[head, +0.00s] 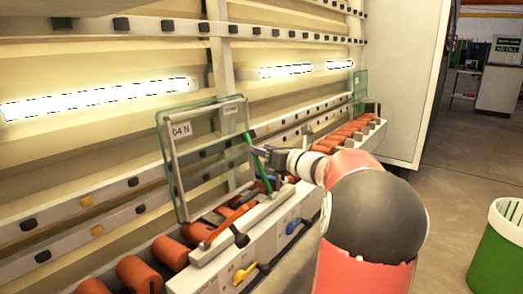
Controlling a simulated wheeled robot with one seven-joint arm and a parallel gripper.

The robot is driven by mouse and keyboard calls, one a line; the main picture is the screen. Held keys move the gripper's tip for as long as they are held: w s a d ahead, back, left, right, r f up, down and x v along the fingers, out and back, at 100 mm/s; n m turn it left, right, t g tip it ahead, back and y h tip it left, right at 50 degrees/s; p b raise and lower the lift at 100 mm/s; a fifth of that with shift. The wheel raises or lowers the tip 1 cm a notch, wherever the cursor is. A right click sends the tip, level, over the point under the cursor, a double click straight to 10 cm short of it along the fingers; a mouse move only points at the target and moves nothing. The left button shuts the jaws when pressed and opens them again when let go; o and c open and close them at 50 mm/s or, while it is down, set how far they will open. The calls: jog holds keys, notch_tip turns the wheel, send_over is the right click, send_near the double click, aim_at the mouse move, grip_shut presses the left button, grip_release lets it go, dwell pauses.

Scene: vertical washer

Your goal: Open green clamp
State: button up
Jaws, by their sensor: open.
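The green clamp (262,174) shows as a slim green lever that rises from the white roller housing and leans slightly left. My gripper (260,151) is open at the upper part of this lever, coming in from the right. The jaws overlap the lever in the picture. I cannot tell whether they touch it or stand around it. The fingertips are small and partly hidden.
A framed glass pane (195,150) marked "04 N" stands just left of the lever. An orange lever (230,225) lies tilted on the housing. Orange rollers (139,273) line the rack. A green bin (492,255) stands right, on open floor.

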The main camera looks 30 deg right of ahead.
jog(key=shift+w+a, duration=0.1)
jog(key=shift+w, duration=0.4)
jog(key=shift+c, duration=0.5)
grip_shut()
